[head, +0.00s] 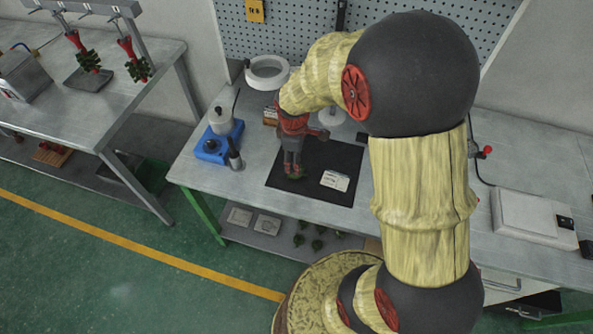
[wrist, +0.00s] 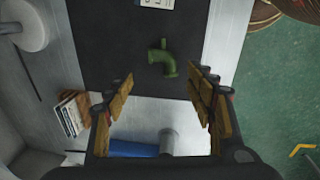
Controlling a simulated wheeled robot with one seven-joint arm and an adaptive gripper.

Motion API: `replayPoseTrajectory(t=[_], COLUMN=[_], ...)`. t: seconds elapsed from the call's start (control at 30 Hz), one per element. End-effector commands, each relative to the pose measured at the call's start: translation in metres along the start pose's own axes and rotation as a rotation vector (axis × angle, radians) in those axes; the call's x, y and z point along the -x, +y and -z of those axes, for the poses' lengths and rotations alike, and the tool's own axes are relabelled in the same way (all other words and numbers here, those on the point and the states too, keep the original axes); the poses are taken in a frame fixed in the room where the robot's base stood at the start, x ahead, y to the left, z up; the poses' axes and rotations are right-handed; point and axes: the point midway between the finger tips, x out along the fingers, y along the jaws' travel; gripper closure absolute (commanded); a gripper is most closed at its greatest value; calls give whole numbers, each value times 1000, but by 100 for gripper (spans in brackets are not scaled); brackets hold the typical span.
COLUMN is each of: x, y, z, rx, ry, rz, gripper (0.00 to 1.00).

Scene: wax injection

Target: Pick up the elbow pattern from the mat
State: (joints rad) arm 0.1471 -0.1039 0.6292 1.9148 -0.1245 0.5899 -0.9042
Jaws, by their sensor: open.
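The elbow pattern (wrist: 162,58) is a small green bent pipe lying on the dark mat (wrist: 100,35) in the wrist view. My gripper (wrist: 160,76) is open, one finger toward each side of the picture, and the elbow lies just beyond the fingertips, roughly centred between them. No contact shows. In the head view my gripper (head: 293,168) points down over the left part of the mat (head: 318,154), and only a little green shows at its fingertips; the rest of the elbow is hidden there.
A white card (head: 335,181) lies on the mat, right of my gripper. A blue hot plate with a pot (head: 212,148) and a dark-handled tool (head: 234,156) stand to the left. A white ring-shaped thing (head: 267,72) is behind. A pale box (head: 525,215) sits at the right.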

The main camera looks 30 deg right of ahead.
Motion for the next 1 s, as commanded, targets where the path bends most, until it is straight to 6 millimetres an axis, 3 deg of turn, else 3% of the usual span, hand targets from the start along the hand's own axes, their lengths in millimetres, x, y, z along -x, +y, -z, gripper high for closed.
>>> replayPoseTrajectory(t=[0.7,1.0], x=[-80,-80], y=[-1,0], z=[-2,-1], rx=[7,7], ry=[-3,-2], rz=[5,3], gripper=[45,47])
